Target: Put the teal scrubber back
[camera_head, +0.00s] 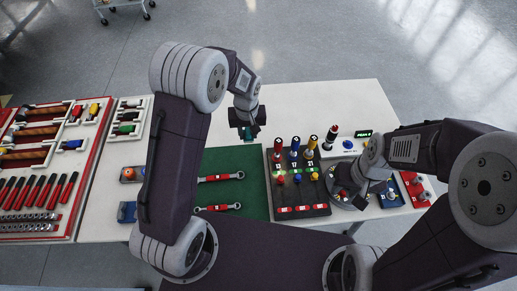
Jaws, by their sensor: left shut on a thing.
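My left gripper (247,123) is shut on a small teal thing, which looks like the teal scrubber (248,135). It is above the table's far part, just behind the green mat (256,190). Only the scrubber's lower end shows below the dark jaws. My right gripper (347,190) is low over the right part of the table, beside the black stand. Its fingers are too hidden by my arm to tell whether they are open or shut.
Two red wrenches (220,177) lie on the mat. A black stand (302,212) holds several coloured-handled tools. The white table's far middle (300,100) is clear.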

